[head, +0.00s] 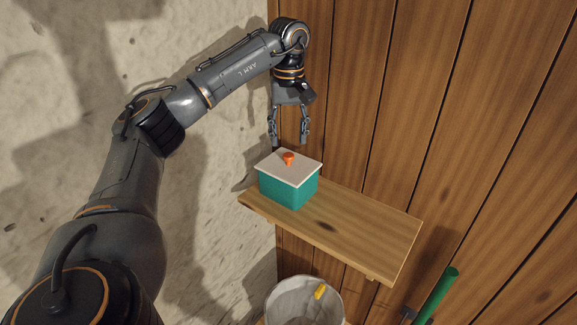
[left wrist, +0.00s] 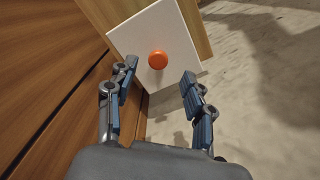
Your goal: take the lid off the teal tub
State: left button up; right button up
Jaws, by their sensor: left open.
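The teal tub (head: 288,187) stands upright on a wooden shelf, toward its left end. Its white lid (head: 302,166) sits on top, with an orange knob (head: 288,158) in the middle. In the left wrist view the lid (left wrist: 152,30) and the round orange knob (left wrist: 158,59) show from above, and the lid hides the tub's walls. My left gripper (head: 289,142) is open and empty, pointing down above the lid. In the left wrist view the fingertips (left wrist: 157,72) are spread to either side of the knob, apart from it. My right gripper is not in view.
The wooden shelf (head: 365,225) has bare room to the right of the tub. A plank wall (head: 430,110) stands behind it and a rough pale wall at the left. Below are a whitish bin (head: 290,305) with a yellow object (head: 320,292) at its rim, and a green rod (head: 437,293).

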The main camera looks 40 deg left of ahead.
aim_at(288, 155)
pick_arm(q)
jog(key=shift+f, duration=0.5)
jog(key=shift+w+f, duration=0.15)
jog(key=shift+f, duration=0.1)
jog(key=f+p, duration=0.2)
jog(key=shift+a+f, duration=0.2)
jog(key=shift+f, duration=0.1)
notch_tip(288, 155, down, 2)
jog(key=shift+f, duration=0.3)
jog(key=shift+w, duration=0.1)
grip_shut()
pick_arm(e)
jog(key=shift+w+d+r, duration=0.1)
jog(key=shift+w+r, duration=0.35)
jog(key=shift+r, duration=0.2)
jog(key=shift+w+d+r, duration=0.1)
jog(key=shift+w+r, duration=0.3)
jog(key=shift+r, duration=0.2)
